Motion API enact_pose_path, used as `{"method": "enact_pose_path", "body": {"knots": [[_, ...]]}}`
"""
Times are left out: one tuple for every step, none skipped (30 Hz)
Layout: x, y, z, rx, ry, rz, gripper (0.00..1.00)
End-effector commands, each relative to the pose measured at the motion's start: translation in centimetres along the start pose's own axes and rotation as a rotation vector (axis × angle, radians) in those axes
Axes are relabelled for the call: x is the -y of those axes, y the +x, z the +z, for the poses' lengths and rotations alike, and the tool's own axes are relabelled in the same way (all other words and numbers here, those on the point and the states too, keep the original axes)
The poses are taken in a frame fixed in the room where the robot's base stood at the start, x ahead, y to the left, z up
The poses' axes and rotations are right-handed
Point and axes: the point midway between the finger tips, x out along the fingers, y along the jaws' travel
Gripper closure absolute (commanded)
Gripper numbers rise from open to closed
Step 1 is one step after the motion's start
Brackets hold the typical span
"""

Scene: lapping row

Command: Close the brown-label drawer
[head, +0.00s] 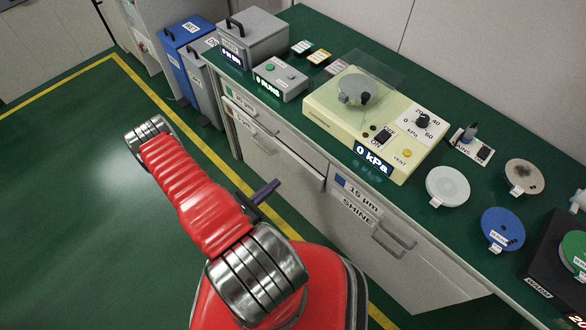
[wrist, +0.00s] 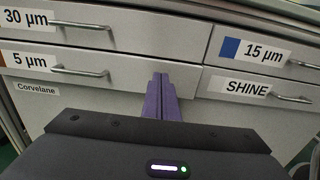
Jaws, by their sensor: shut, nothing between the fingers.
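The left drawer column has a 30 µm drawer (wrist: 140,32) above a 5 µm drawer (wrist: 130,78), each with a bar handle. In the head view the upper left label looks green, and the 5 µm drawer (head: 290,152) below seems to carry a small reddish-brown patch, too small to be sure. My gripper (wrist: 160,80) has purple fingers, shut and empty, pointing at the right part of the 5 µm front, right of its handle. I cannot tell whether they touch. In the head view my gripper (head: 268,188) is partly behind my arm. How far the drawer stands out is unclear.
Right of it are the blue-label 15 µm drawer (wrist: 258,46) and the SHINE drawer (wrist: 250,88). The green bench top (head: 450,180) above holds a cream gauge unit (head: 335,105) and several discs. Blue and grey bins (head: 190,65) stand at the left end. The green floor at left is clear.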

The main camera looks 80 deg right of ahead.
Motion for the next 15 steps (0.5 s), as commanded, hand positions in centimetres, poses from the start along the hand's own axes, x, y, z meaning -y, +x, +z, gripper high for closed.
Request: {"method": "enact_pose_path", "body": {"knots": [[0.1, 0.5, 0.0, 0.0, 0.0, -0.003, 1.0], [0.1, 0.8, 0.0, -0.001, 0.0, -0.003, 1.0], [0.1, 1.2, 0.0, 0.0, 0.001, -0.004, 1.0], [0.1, 1.4, 0.0, 0.0, 0.001, -0.003, 1.0], [0.1, 1.7, 0.0, 0.0, 0.001, -0.002, 1.0], [0.1, 2.1, 0.0, 0.0, 0.001, -0.004, 1.0], [0.1, 2.3, 0.0, 0.0, 0.001, -0.003, 1.0], [0.0, 2.6, 0.0, 0.0, 0.001, -0.002, 1.0], [0.1, 3.0, 0.0, 0.0, 0.001, -0.003, 1.0], [0.1, 3.3, 0.0, 0.0, 0.001, -0.004, 1.0], [0.0, 3.5, 0.0, -0.001, 0.001, -0.003, 1.0], [0.1, 3.9, 0.0, 0.0, 0.001, -0.003, 1.0], [0.1, 4.2, 0.0, 0.0, 0.001, -0.004, 1.0], [0.1, 4.5, 0.0, 0.0, 0.001, -0.003, 1.0], [0.1, 4.8, 0.0, 0.0, 0.001, -0.003, 1.0]]}}
